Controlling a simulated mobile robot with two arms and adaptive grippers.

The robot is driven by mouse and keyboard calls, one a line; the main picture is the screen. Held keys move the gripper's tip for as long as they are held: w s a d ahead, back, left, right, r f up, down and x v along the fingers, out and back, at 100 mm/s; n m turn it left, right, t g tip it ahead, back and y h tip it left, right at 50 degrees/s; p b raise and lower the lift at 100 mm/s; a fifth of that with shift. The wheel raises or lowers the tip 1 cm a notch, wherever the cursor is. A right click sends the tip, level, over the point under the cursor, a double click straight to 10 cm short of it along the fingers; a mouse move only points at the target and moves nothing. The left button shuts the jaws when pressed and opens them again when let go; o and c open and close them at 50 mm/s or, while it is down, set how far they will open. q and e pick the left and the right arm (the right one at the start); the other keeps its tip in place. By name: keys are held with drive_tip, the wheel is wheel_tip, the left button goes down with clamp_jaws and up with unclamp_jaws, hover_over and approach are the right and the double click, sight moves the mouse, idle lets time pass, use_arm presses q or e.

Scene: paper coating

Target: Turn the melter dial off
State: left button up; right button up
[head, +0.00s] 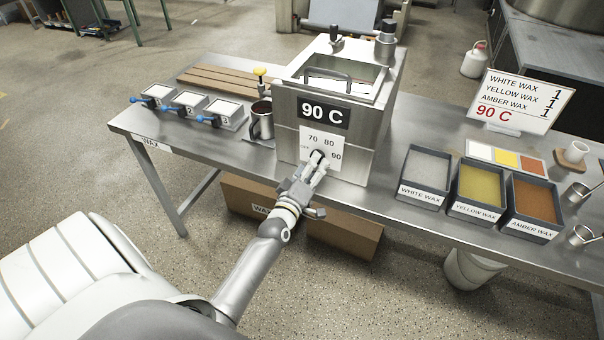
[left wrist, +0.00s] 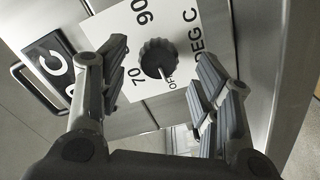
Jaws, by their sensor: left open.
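The melter (head: 345,100) is a steel box with a handled lid and a sign reading 90 C. Its white dial plate (head: 333,141) carries 70, 80 and 90 marks. The round black dial (left wrist: 157,58) shows in the left wrist view, with OFF printed beside it. I cannot tell which mark it points to. My left gripper (head: 318,164) is open in front of the plate and partly hides the dial in the head view. In the left wrist view its fingers (left wrist: 161,68) stand on either side of the dial, with visible gaps. My right gripper is not in view.
Trays of white wax (head: 427,169), yellow wax (head: 478,189) and amber wax (head: 533,204) stand right of the melter. A metal pitcher (head: 261,122) and blue-handled frames (head: 190,102) are to its left. A cardboard box (head: 344,235) lies under the table (head: 388,203).

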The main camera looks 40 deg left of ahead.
use_arm(q)
drive_tip(key=v, duration=0.8)
drive_tip(key=shift+f, duration=0.1)
drive_tip(key=s+d+f+m+g+h, duration=0.1)
drive_tip(key=s+d+f+m+g, duration=0.25)
drive_tip(key=f, duration=0.75)
drive_tip(key=s+d+f+m+g+h, duration=0.25)
drive_tip(key=s+f, duration=0.25)
drive_tip(key=f, duration=0.5)
drive_tip(key=s+d+f+m+g+h, duration=0.1)
drive_tip(key=s+d+f+m+g, duration=0.2)
drive_tip(key=f, duration=0.8)
drive_tip(key=s+f+m+g, duration=0.2)
drive_tip(key=s+f, duration=0.3)
drive_tip(key=s, duration=0.5)
drive_tip(key=s+d+f+m+g+b, duration=0.1)
drive_tip(key=s+f+m+g, duration=0.2)
drive_tip(key=s, duration=0.7)
drive_tip(key=s+d+f+m+g, duration=0.1)
drive_tip(key=s+f+m+g, duration=0.1)
drive_tip(key=s+f, duration=0.6)
drive_tip(key=shift+s+d+m+g, duration=0.2)
drive_tip(key=shift+s+m+g, duration=0.1)
drive_tip(key=shift+s, duration=0.7)
drive_tip(key=shift+f+y, duration=0.15)
drive_tip(key=shift+y, duration=0.1)
